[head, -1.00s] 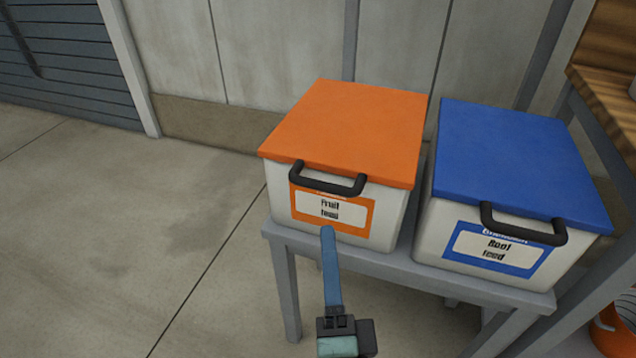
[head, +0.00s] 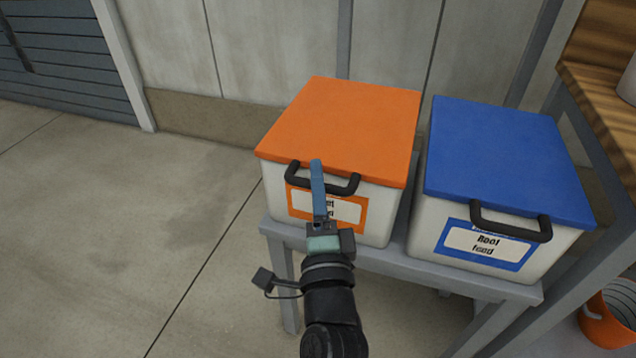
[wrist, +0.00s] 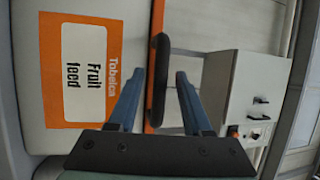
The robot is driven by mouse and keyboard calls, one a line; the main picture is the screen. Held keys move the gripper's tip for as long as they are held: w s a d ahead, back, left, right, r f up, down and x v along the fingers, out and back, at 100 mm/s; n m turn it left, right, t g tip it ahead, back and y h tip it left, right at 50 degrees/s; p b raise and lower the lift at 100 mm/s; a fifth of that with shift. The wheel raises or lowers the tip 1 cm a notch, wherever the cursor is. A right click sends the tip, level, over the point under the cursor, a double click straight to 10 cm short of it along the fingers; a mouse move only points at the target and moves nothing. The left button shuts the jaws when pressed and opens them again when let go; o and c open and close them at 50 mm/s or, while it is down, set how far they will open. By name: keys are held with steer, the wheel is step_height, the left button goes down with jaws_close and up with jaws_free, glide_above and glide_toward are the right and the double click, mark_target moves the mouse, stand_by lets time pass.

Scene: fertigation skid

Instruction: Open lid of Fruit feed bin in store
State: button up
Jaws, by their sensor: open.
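The Fruit feed bin (head: 370,215) is a white box with an orange lid (head: 345,125), which lies closed on it. A black bar handle (head: 343,187) sits at the lid's front edge. My gripper (head: 317,168) is at the front of the bin and hides part of its label and handle. In the wrist view my gripper (wrist: 159,78) is open, with one blue finger on each side of the handle (wrist: 158,75). The bin's label (wrist: 84,72) shows to the left there. I cannot tell whether either finger touches the handle.
A blue-lidded Root feed bin (head: 505,160) stands close on the right on the same grey bench (head: 390,262). A wooden worktop (head: 605,100) is at the far right, with an orange bucket (head: 605,320) below. The floor to the left is clear.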

jaws_close()
stand_by(1.4)
